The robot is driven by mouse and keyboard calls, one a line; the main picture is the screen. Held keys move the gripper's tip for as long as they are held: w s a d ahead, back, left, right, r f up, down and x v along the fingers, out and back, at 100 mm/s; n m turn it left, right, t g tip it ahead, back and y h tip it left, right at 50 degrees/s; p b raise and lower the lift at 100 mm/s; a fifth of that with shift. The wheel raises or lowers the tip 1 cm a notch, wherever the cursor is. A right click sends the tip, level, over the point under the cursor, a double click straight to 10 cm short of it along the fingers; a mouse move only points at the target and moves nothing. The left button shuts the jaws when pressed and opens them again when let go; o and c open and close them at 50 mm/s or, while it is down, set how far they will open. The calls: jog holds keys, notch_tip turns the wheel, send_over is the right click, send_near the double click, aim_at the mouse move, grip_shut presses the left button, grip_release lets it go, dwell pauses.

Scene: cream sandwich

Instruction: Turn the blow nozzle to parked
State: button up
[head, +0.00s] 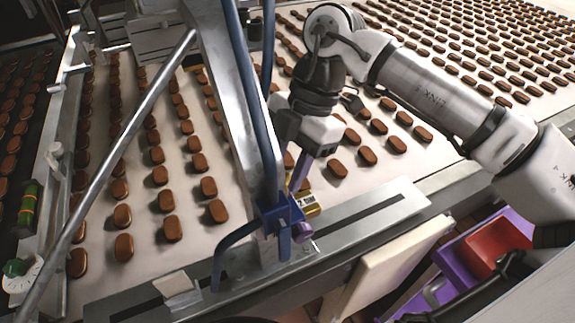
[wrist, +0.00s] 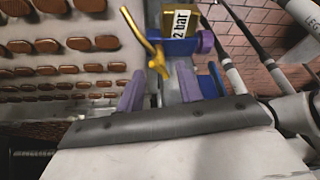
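The blow nozzle (wrist: 142,36) is a bent brass tube in the wrist view, its lower end hanging near the gap between my fingertips. It sits by a brass block with a white "2 bar" label (wrist: 181,27) and a blue holder with a purple knob (wrist: 206,42). In the head view the blue holder (head: 283,216) stands on the metal rail, with the yellow labelled block (head: 305,205) beside it; the tube is mostly hidden behind my gripper. My gripper (head: 299,187) points down just above the holder. In the wrist view its purple fingers (wrist: 160,82) are apart, with nothing clearly held.
A conveyor (head: 140,215) carries rows of brown biscuits behind the rail. A metal post (head: 232,95) with blue hoses rises close left of my arm. A slotted metal rail (head: 370,215) runs along the front. A red bin (head: 495,245) stands at lower right.

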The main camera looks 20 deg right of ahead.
jog(key=shift+c, duration=0.2)
grip_shut()
dwell(1.1)
jog(key=shift+o, duration=0.2)
grip_release()
jog(key=b+v, duration=0.3)
jog(key=v, duration=1.1)
jog(key=shift+a, duration=0.1)
